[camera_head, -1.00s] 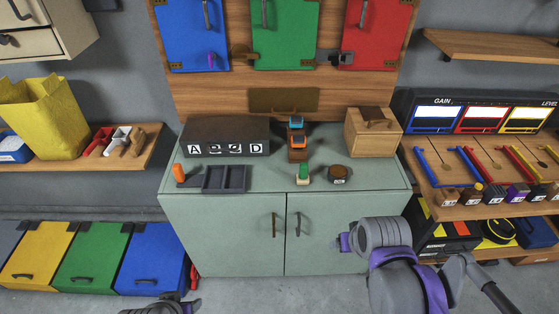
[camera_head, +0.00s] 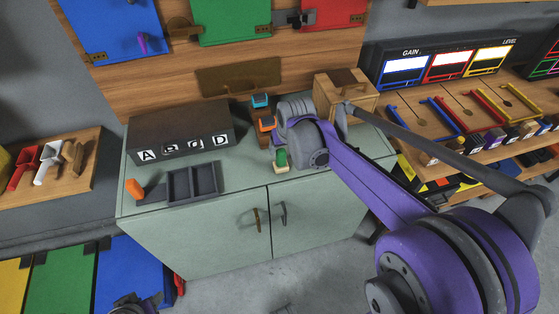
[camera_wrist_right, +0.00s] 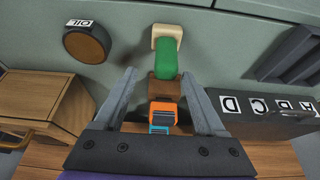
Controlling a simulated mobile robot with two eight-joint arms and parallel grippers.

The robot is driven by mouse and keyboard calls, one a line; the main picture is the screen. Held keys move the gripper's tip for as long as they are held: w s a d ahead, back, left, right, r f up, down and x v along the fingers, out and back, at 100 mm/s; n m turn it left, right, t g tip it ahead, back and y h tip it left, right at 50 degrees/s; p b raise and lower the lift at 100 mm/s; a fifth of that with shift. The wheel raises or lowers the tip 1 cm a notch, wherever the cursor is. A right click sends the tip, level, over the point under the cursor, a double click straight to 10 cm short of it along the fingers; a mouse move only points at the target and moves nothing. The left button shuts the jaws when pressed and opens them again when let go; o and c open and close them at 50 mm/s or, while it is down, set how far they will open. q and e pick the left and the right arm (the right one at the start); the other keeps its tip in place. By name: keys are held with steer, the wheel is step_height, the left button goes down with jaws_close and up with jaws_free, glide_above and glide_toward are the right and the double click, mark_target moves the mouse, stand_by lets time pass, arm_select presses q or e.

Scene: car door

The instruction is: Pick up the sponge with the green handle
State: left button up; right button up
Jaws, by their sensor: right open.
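The sponge with the green handle stands on the green cabinet top. Its green handle (camera_head: 281,158) shows in the head view, right by my right wrist. In the right wrist view the handle (camera_wrist_right: 166,60) and its pale sponge pad (camera_wrist_right: 167,32) lie just beyond the fingertips. My right gripper (camera_wrist_right: 159,78) is open and empty, its two fingers spread toward the handle, which is not between them. In the head view my right arm hides most of that gripper. Only a dark part of my left gripper (camera_head: 138,305) shows at the bottom left edge; its jaws are unclear.
A round tin (camera_wrist_right: 87,45) stands beside the sponge. Orange and blue items (camera_head: 263,110) stand behind it. A wooden box (camera_head: 345,92), a lettered dark box (camera_head: 180,128), a grey divided tray (camera_head: 192,184) and an orange-handled tool (camera_head: 135,188) share the cabinet top.

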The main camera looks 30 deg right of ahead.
steer(key=x, duration=0.6)
steer(key=shift+s+a, duration=0.2)
steer(key=shift+a, duration=0.2)
steer(key=c, duration=1.1)
step_height(320, 180, up, 10)
steer(key=shift+r+p, duration=0.1)
steer(key=shift+p, duration=0.2)
steer(key=shift+c, duration=0.2)
